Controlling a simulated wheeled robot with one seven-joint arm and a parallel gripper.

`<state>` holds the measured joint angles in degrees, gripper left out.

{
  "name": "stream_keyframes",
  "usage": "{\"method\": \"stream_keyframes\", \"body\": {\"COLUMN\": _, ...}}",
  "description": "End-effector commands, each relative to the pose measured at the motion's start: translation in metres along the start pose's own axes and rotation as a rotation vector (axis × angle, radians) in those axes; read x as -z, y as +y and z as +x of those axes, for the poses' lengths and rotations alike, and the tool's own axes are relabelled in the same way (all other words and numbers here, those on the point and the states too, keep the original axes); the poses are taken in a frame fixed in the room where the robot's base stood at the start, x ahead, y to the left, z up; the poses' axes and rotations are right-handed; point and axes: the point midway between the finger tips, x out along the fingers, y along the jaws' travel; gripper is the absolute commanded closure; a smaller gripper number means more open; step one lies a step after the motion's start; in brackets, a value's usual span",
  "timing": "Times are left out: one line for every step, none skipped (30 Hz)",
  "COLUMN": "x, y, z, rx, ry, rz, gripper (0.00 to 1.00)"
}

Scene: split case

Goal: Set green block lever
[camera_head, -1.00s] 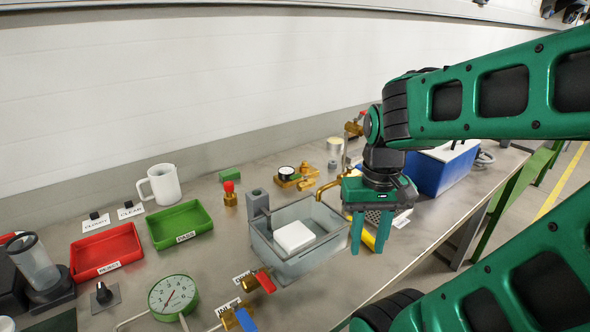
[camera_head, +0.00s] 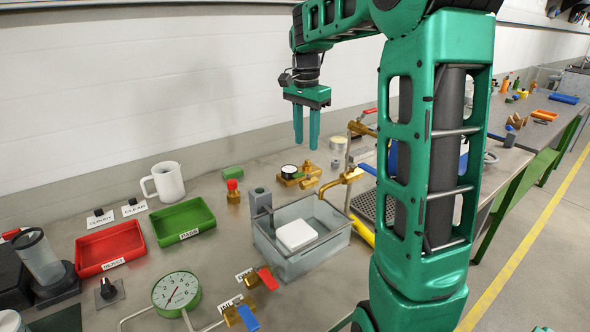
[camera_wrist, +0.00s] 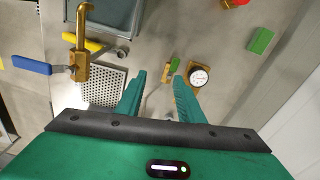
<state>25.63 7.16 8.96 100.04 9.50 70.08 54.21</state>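A brass block fitting with a small round gauge (camera_head: 289,171) stands on the bench near the wall. In the wrist view, the gauge (camera_wrist: 199,76) lies just right of my right finger. A small green lever (camera_wrist: 175,65) on brass shows in front of my fingers; its exact setting is too small to tell. A loose-looking green block (camera_head: 232,173) lies left of the fitting and also shows in the wrist view (camera_wrist: 261,40).
A grey sink box (camera_head: 283,267) with a white block (camera_head: 296,235) stands in front, beside a brass tap (camera_head: 345,178). A red-topped valve (camera_head: 233,190), green tray (camera_head: 182,222), red tray (camera_head: 110,249) and white mug (camera_head: 165,182) are to the left.

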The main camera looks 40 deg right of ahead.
Motion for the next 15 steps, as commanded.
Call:
{"method": "stream_keyframes", "body": {"x": 0.004, "y": -0.013, "z": 0.005, "rx": -0.006, "ry": -0.014, "rz": 0.037, "gripper": 0.66}}
{"method": "stream_keyframes", "body": {"x": 0.004, "y": -0.02, "z": 0.007, "rx": -0.008, "ry": -0.021, "rz": 0.057, "gripper": 0.66}}
{"method": "stream_keyframes", "body": {"x": 0.005, "y": -0.027, "z": 0.009, "rx": -0.01, "ry": -0.028, "rz": 0.081, "gripper": 0.66}}
{"method": "stream_keyframes", "body": {"x": 0.006, "y": -0.031, "z": 0.01, "rx": -0.011, "ry": -0.033, "rz": 0.097, "gripper": 0.66}}
{"method": "stream_keyframes", "body": {"x": 0.006, "y": -0.035, "z": 0.012, "rx": -0.012, "ry": -0.037, "rz": 0.11, "gripper": 0.66}}
{"method": "stream_keyframes", "body": {"x": 0.006, "y": -0.039, "z": 0.013, "rx": -0.013, "ry": -0.042, "rz": 0.123, "gripper": 0.66}}
{"method": "stream_keyframes", "body": {"x": 0.006, "y": -0.041, "z": 0.014, "rx": -0.014, "ry": -0.044, "rz": 0.13, "gripper": 0.66}}
{"method": "stream_keyframes", "body": {"x": 0.006, "y": -0.043, "z": 0.015, "rx": -0.014, "ry": -0.047, "rz": 0.137, "gripper": 0.66}}
{"method": "stream_keyframes", "body": {"x": 0.006, "y": -0.045, "z": 0.017, "rx": -0.016, "ry": -0.049, "rz": 0.142, "gripper": 0.66}}
{"method": "stream_keyframes", "body": {"x": 0.006, "y": -0.045, "z": 0.018, "rx": -0.016, "ry": -0.05, "rz": 0.144, "gripper": 0.66}}
{"method": "stream_keyframes", "body": {"x": 0.005, "y": -0.046, "z": 0.021, "rx": -0.017, "ry": -0.05, "rz": 0.145, "gripper": 0.66}}
{"method": "stream_keyframes", "body": {"x": 0.005, "y": -0.046, "z": 0.024, "rx": -0.017, "ry": -0.051, "rz": 0.144, "gripper": 0.66}}
{"method": "stream_keyframes", "body": {"x": 0.004, "y": -0.046, "z": 0.028, "rx": -0.018, "ry": -0.051, "rz": 0.144, "gripper": 0.66}}
{"method": "stream_keyframes", "body": {"x": 0.003, "y": -0.045, "z": 0.032, "rx": -0.018, "ry": -0.051, "rz": 0.143, "gripper": 0.66}}
{"method": "stream_keyframes", "body": {"x": 0.003, "y": -0.046, "z": 0.038, "rx": -0.018, "ry": -0.051, "rz": 0.142, "gripper": 0.66}}
